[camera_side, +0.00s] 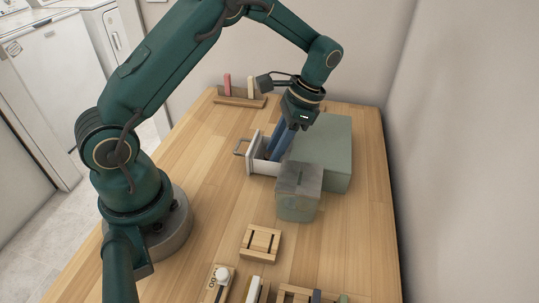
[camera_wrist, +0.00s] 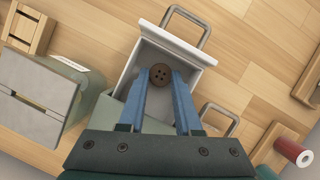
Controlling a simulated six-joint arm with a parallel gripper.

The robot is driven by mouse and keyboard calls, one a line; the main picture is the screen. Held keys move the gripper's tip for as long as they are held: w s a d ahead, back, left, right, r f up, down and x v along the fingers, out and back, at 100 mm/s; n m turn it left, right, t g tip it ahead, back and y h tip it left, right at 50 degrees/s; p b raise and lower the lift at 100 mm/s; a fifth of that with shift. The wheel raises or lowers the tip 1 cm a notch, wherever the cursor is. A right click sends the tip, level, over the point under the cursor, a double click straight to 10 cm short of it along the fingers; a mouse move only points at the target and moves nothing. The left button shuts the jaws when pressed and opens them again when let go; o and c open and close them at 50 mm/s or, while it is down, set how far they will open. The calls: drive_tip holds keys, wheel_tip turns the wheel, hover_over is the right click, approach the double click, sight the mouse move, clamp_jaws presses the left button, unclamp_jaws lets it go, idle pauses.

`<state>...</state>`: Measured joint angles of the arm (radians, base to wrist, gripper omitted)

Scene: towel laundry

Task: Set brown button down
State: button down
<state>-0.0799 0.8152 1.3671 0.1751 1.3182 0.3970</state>
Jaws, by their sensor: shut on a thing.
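The brown button (camera_wrist: 160,75) is round and dark with small holes. It sits between the blue fingertips of my gripper (camera_wrist: 160,80), which is shut on it. In the wrist view the button is over the inside of an open white drawer (camera_wrist: 198,50); I cannot tell whether it touches the drawer floor. In the side view my gripper (camera_side: 272,156) reaches down into the drawer (camera_side: 262,168), and the button is hidden there. The drawer is pulled out from a grey-green cabinet (camera_side: 335,150).
A grey-green box with a slotted top (camera_side: 299,190) stands close in front of the drawer. A wooden rack (camera_side: 239,100) with coloured pieces is at the back left. A small wooden crate (camera_side: 261,243) and other wooden holders are at the front. The table's left middle is clear.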

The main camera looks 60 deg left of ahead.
drive_tip(key=c, duration=0.9)
unclamp_jaws()
drive_tip(key=shift+f, duration=0.1)
drive_tip(key=v, duration=0.6)
drive_tip(key=shift+w+r, duration=0.2)
drive_tip(key=shift+r, duration=0.1)
drive_tip(key=s+d+r+n+t, duration=0.25)
drive_tip(key=s+r+t, duration=0.3)
drive_tip(key=r, duration=0.45)
drive_tip(key=s+d+t, duration=0.1)
drive_tip(key=s, duration=0.2)
drive_tip(key=s+f+n+t+h, duration=0.1)
drive_tip(key=s, duration=0.1)
drive_tip(key=s+d+f+n+t, duration=0.1)
drive_tip(key=s+t, duration=0.1)
drive_tip(key=s, duration=0.1)
drive_tip(key=shift+s+d+h, duration=0.3)
